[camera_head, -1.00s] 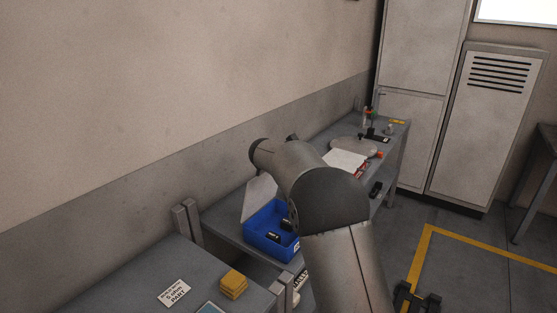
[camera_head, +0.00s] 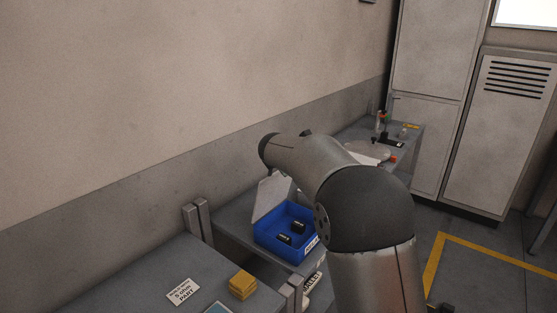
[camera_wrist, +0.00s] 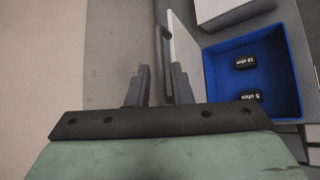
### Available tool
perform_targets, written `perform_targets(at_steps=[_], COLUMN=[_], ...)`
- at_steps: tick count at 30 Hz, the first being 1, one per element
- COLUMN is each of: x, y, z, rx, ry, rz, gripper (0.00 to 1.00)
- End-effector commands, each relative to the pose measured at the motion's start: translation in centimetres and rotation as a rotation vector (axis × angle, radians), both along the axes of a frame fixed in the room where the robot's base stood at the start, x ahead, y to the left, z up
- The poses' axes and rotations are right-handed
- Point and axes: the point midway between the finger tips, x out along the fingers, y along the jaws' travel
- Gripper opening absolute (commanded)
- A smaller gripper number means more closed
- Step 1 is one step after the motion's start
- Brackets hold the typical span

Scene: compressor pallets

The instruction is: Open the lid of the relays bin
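The blue relays bin (camera_head: 270,238) stands on the grey bench in the head view, with its label partly visible on the front. Its pale lid (camera_head: 271,196) is raised, standing up at the bin's back left side. The wrist view shows the bin (camera_wrist: 287,40) at right and the lid (camera_wrist: 186,55) edge-on. My gripper (camera_wrist: 160,84) has its fingers apart, left of the lid. The right finger is close to the lid; contact is unclear. In the head view my arm hides the gripper.
A nearer bench (camera_head: 130,285) holds a yellow block (camera_head: 242,285) and a white part card (camera_head: 183,291). A post (camera_head: 197,222) stands between the benches by the wall. A round grey disc (camera_head: 368,151) lies farther along. Cabinets stand at the back.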

Motion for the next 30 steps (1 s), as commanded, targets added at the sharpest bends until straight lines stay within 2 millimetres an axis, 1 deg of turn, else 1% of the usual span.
perform_targets(at_steps=[1, 6, 9, 13, 15, 19, 30], x=[-1.2, -4.8, -6.6, -8.4, -9.0, -9.7, -10.0], y=[0.2, 0.4, 0.6, 0.7, 0.8, 0.8, 0.6], z=[0.6, 2.9, 4.1, 5.3, 5.7, 6.1, 6.2], rx=[0.001, 0.001, 0.002, 0.001, 0.0, -0.001, 0.007], ry=[-0.002, -0.004, -0.002, -0.002, -0.001, 0.0, 0.004], rz=[0.002, 0.003, 0.001, 0.001, 0.001, 0.001, -0.007], gripper=[0.2, 0.2, 0.2, 0.2, 0.2, 0.2, 0.2])
